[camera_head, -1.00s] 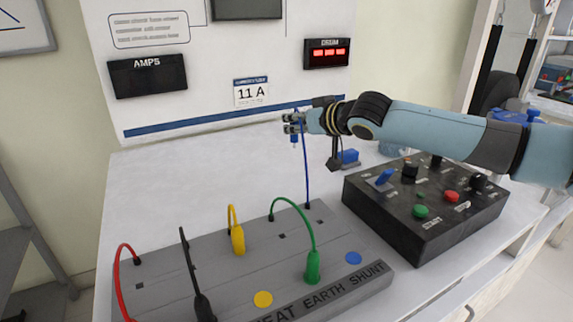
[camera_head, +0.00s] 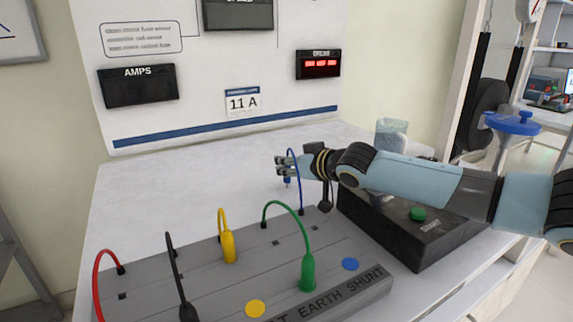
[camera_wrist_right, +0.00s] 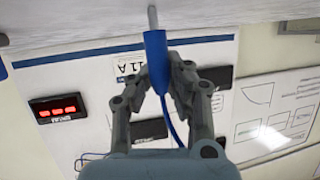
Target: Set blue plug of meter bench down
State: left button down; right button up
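My right gripper (camera_head: 284,168) reaches in from the right and is shut on the blue plug (camera_wrist_right: 156,60). The plug hangs tip down just above or near the white bench top behind the meter bench; I cannot tell whether its tip touches. In the right wrist view the plug sits between the two fingers (camera_wrist_right: 158,92), its metal tip toward the white surface. A blue cable (camera_head: 299,185) runs from it to the back edge of the grey meter bench (camera_head: 290,262). My left gripper is not in view.
Red, black, yellow (camera_head: 228,240) and green (camera_head: 307,272) plugs stand on the meter bench. A black control box (camera_head: 400,225) lies under my right arm. A clear container (camera_head: 391,134) stands behind it. The white bench top (camera_head: 190,190) is free at the back left.

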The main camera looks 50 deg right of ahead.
jog(key=o, duration=0.4)
jog(key=shift+c, duration=0.2)
jog(key=shift+r, duration=0.1)
jog(key=shift+s+r+p, duration=0.2)
jog(key=shift+p, duration=0.15)
jog(key=p+v, duration=0.4)
jog(key=v, duration=0.1)
jog(key=shift+r+p, duration=0.25)
jog(key=shift+p, duration=0.05)
jog(key=shift+s+a+p, duration=0.1)
jog(key=shift+s+p, duration=0.5)
jog(key=shift+s, duration=0.35)
jog(key=shift+r, duration=0.1)
